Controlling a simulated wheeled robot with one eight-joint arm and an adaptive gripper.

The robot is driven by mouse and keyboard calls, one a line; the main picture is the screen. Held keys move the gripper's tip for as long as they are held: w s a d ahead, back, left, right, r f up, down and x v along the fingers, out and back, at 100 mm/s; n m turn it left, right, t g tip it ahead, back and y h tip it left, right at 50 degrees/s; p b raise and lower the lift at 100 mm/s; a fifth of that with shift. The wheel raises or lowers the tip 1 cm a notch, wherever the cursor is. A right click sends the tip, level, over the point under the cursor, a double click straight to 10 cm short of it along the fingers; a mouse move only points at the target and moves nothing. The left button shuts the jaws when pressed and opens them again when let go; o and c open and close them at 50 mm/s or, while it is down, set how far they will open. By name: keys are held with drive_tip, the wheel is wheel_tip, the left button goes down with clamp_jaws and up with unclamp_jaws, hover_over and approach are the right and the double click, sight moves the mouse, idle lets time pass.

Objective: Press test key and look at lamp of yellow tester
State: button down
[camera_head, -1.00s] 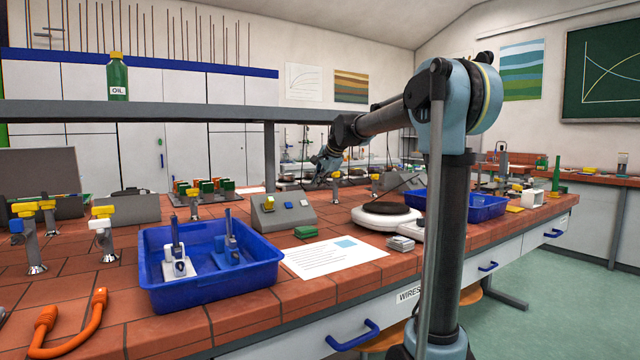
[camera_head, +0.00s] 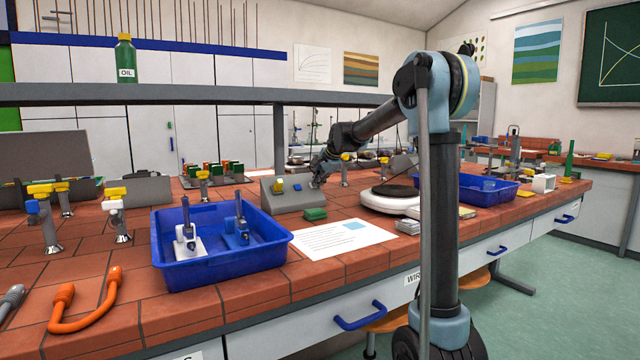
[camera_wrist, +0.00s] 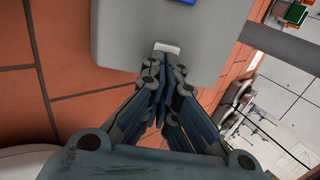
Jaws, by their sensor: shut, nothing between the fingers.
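A grey sloped box (camera_head: 291,202) stands on the tiled bench, with a yellow piece (camera_head: 278,187) and a small blue piece (camera_head: 298,187) on its face. In the wrist view the grey box (camera_wrist: 125,35) fills the top middle, with a blue edge (camera_wrist: 182,1) at the top and a white key (camera_wrist: 167,47) near its lower edge. My gripper (camera_head: 316,184) is at the box's right end; its shut, empty fingers (camera_wrist: 161,72) point at the white key. They overlap or nearly meet it; I cannot tell if they press it. No lit lamp can be made out.
A green block (camera_head: 315,214) lies in front of the box. A white-rimmed hot plate (camera_head: 385,203) stands to its right. A blue tray (camera_head: 170,268) with two instruments is at the front left, beside a paper sheet (camera_head: 330,248). A shelf (camera_head: 60,95) runs above the bench.

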drive_tip(key=shift+w+a+f, duration=0.2)
drive_tip(key=shift+a+f, duration=0.15)
drive_tip(key=shift+f, duration=0.1)
drive_tip(key=shift+w+f, duration=0.1)
drive_tip(key=shift+d, duration=0.1)
drive_tip(key=shift+d+r, duration=0.1)
drive_tip(key=shift+r, duration=0.2)
drive_tip(key=v, duration=1.3)
drive_tip(key=shift+s, duration=0.3)
drive_tip(key=shift+d+r, duration=0.1)
